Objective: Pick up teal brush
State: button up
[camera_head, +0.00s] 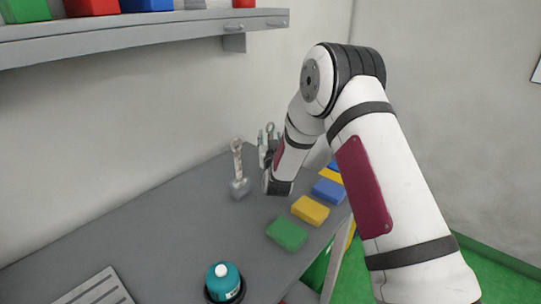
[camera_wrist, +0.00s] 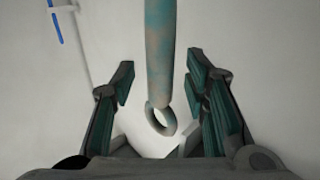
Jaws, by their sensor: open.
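The teal brush shows in the wrist view as a worn teal and brown handle (camera_wrist: 158,48) with a ring at its end. The handle runs down from the top edge, and the ring lies between the two fingers of my gripper (camera_wrist: 160,82). The fingers are open, with a visible gap on each side of the handle and ring. The brush head is out of that view. In the head view my gripper (camera_head: 266,158) is over the far part of the grey table, partly hidden by my arm. Which thin piece beside it there is the brush, I cannot tell.
On the grey table (camera_head: 165,222) a pale tool with a ringed handle (camera_head: 238,168) stands left of my gripper. Green (camera_head: 287,234), yellow (camera_head: 310,210) and blue (camera_head: 329,191) blocks lie nearer along the right edge. A teal bottle (camera_head: 223,279) stands in front. A shelf (camera_head: 150,36) is above.

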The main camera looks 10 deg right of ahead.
jog(key=shift+c, duration=0.3)
grip_shut()
